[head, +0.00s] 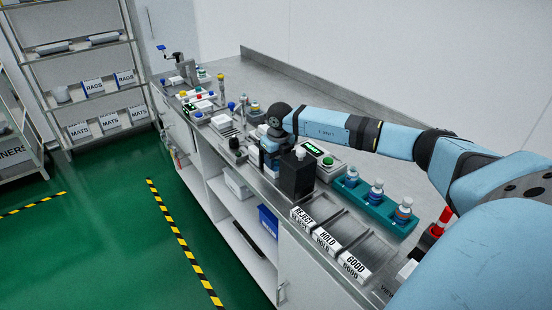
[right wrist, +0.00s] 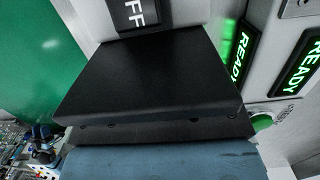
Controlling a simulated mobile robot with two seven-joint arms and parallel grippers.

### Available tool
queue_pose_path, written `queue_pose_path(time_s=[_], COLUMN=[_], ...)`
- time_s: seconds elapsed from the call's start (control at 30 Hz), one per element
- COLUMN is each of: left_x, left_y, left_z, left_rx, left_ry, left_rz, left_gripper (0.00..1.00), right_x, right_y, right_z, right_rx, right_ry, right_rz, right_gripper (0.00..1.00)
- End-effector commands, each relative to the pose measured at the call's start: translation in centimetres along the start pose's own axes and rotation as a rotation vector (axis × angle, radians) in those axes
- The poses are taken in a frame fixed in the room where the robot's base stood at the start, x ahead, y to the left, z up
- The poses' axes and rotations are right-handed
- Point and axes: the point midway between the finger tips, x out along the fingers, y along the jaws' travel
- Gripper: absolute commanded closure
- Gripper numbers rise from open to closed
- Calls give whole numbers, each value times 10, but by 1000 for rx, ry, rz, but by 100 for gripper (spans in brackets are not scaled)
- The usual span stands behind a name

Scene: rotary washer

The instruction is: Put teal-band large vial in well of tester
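A teal rack (head: 368,209) on the bench holds a row of vials. My left gripper is not in view.
Trays labelled REJECT, HOLD and GOOD (head: 357,270) lie at the bench's front edge. A red-and-white item (head: 440,221) stands right of the rack. Several small devices crowd the bench's far end. The right wrist view shows READY displays (right wrist: 297,72) and a large black surface (right wrist: 150,80).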

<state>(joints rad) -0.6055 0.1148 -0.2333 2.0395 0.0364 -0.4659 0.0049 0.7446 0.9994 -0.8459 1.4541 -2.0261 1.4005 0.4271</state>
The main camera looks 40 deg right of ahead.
Motion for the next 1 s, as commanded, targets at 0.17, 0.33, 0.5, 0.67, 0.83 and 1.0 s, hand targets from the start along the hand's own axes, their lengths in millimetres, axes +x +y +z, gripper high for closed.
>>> queue_pose_path(time_s=[0.17, 0.33, 0.5, 0.67, 0.83, 1.0], left_x=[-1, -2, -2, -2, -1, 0], left_y=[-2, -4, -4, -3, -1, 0], left_z=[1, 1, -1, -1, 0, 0], left_rx=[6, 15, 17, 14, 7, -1], left_ry=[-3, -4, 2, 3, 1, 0], left_rz=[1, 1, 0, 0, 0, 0], left_gripper=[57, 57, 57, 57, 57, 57], right_x=[0, -1, -14, -46, -83, -110], right_y=[0, 0, 0, -1, 0, 0], right_z=[0, 0, 1, 1, 1, 1], right_rx=[0, 0, -1, 0, -1, 0], right_ry=[0, 0, -3, -4, -3, -3], right_rz=[0, 0, 0, -1, -1, 0], right_gripper=[34, 34, 34, 34, 34, 34])
